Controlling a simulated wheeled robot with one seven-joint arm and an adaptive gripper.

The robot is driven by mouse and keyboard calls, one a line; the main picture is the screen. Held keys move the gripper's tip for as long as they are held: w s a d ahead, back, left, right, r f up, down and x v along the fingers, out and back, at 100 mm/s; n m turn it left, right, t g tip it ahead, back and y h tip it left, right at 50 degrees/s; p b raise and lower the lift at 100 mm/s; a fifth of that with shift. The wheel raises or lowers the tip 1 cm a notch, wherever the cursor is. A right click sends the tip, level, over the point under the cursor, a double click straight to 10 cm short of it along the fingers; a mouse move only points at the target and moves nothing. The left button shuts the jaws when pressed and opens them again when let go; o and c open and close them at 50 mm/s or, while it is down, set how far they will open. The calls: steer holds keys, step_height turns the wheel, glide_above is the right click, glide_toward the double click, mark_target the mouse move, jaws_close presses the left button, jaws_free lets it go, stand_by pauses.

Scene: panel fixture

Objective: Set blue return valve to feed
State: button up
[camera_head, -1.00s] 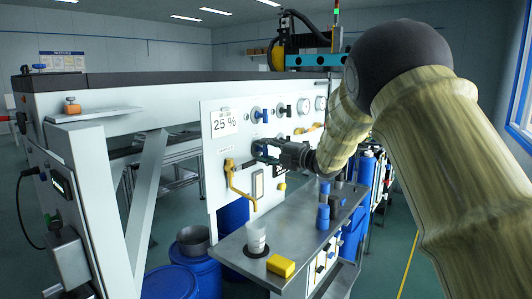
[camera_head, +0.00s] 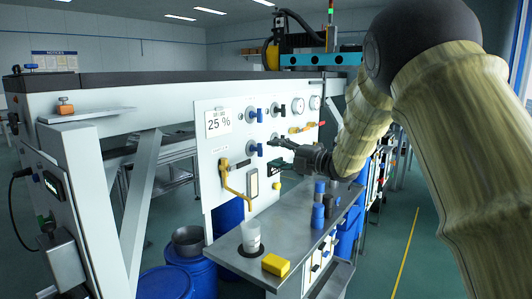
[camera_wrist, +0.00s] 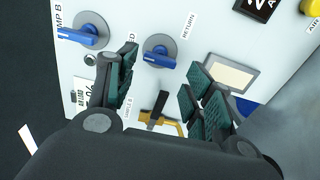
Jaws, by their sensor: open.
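The blue return valve (camera_head: 255,150) is on the white panel, in the middle row, below another blue-handled valve. In the wrist view its blue handle (camera_wrist: 158,58) lies roughly crosswise on a grey hub, between a partly hidden label ending in "ED" at left and the "RETURN" label (camera_wrist: 187,26) at right. My gripper (camera_head: 273,155) is open and empty, just right of the valve and apart from it in the head view. In the wrist view my two green-padded fingers (camera_wrist: 160,88) stand wide apart, with the handle seen beyond the gap between them.
The pump B valve (camera_wrist: 82,36) has a similar blue handle. A yellow sample lever (camera_head: 232,177) hangs lower left on the panel. Below, a metal shelf (camera_head: 225,248) carries a cup (camera_head: 251,236), a yellow block (camera_head: 275,265) and blue cylinders (camera_head: 318,208).

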steer(key=shift+v, duration=2.6)
